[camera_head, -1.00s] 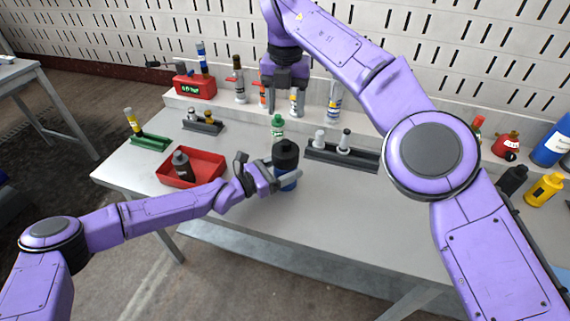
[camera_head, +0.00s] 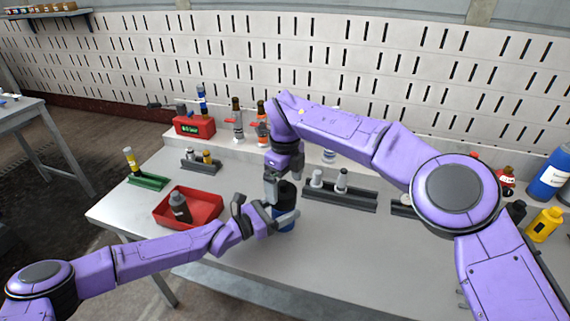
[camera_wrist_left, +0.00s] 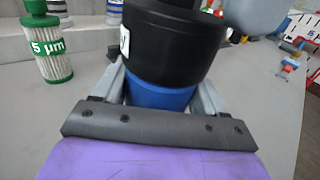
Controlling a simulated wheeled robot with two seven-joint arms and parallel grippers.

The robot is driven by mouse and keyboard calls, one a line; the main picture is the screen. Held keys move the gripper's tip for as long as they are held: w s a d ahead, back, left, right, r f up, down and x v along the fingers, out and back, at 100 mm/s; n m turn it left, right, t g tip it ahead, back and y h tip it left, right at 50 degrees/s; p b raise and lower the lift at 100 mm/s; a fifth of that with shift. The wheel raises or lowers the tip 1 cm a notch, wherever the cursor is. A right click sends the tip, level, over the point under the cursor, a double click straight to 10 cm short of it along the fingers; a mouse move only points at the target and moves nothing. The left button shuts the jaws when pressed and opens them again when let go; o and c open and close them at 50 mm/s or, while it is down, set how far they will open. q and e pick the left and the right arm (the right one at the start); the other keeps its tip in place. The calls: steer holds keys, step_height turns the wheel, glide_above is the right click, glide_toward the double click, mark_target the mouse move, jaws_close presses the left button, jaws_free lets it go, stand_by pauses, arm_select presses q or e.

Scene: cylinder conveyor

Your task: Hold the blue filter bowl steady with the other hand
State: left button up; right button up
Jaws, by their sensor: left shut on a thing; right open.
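The blue filter bowl (camera_head: 285,222) stands at the table's middle with a black cylindrical head (camera_head: 287,193) on top. In the left wrist view the blue bowl (camera_wrist_left: 160,95) sits between two grey fingers, under the wide black head (camera_wrist_left: 170,50). My left gripper (camera_head: 277,216) is shut on the bowl from the left side. My right gripper (camera_head: 284,182) points down, open, at the black head. One grey part of it (camera_wrist_left: 255,15) shows beside the head in the left wrist view. I cannot tell whether it touches the head.
A red tray (camera_head: 212,205) with a dark bottle (camera_head: 180,207) is to the left. A dark rack (camera_head: 335,198) with grey pieces is behind right. A green-capped 5 µm filter (camera_wrist_left: 50,50) stands near the bowl. The front right tabletop is clear.

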mark_target(283, 192)
steer(key=shift+f, duration=2)
steer(key=c, duration=1.2)
steer(key=o, duration=1.1)
steer(key=shift+a, duration=0.1)
steer(key=shift+w+a, duration=0.15)
steer(key=shift+w, duration=0.05)
steer(key=shift+c, duration=0.4)
